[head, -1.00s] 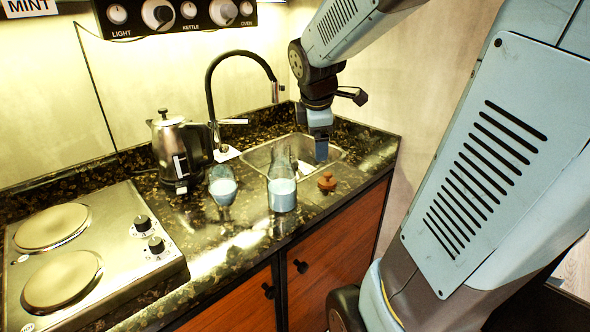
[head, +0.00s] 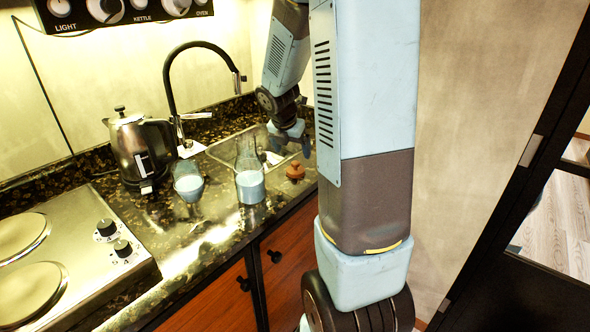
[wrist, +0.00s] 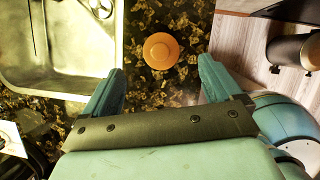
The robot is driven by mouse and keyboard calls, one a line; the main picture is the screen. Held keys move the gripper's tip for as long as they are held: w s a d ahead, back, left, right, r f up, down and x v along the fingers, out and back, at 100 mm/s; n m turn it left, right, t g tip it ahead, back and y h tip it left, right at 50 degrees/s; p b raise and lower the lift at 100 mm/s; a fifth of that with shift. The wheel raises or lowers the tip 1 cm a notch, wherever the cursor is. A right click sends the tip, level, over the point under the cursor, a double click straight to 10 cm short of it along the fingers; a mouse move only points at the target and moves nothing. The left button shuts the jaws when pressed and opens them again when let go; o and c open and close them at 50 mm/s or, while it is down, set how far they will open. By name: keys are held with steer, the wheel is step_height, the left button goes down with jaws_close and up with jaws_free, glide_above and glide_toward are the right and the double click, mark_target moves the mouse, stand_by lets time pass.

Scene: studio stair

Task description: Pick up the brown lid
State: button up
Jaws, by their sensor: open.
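The brown lid (head: 295,171) is a small round piece with a knob, lying on the dark speckled counter near its front edge, right of the bottle. In the wrist view the lid (wrist: 161,50) shows from above as an orange-brown disc, ahead of my gripper (wrist: 160,88) and roughly centred between its fingers. The fingers are spread and empty, apart from the lid. In the head view my gripper (head: 297,138) hangs over the sink side of the counter, above and behind the lid, partly hidden by my arm.
A glass bottle (head: 250,182) with pale blue liquid and a glass (head: 188,182) stand left of the lid. The sink (wrist: 62,55) lies left of it in the wrist view. A kettle (head: 140,150), tap (head: 170,85) and hob (head: 75,260) are farther left.

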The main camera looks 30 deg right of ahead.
mark_target(296, 162)
steer(key=shift+x, duration=4.2)
steer(key=shift+s+a, duration=0.1)
steer(key=shift+a, duration=0.05)
steer(key=c, duration=1.1)
steer(key=shift+r, duration=0.1)
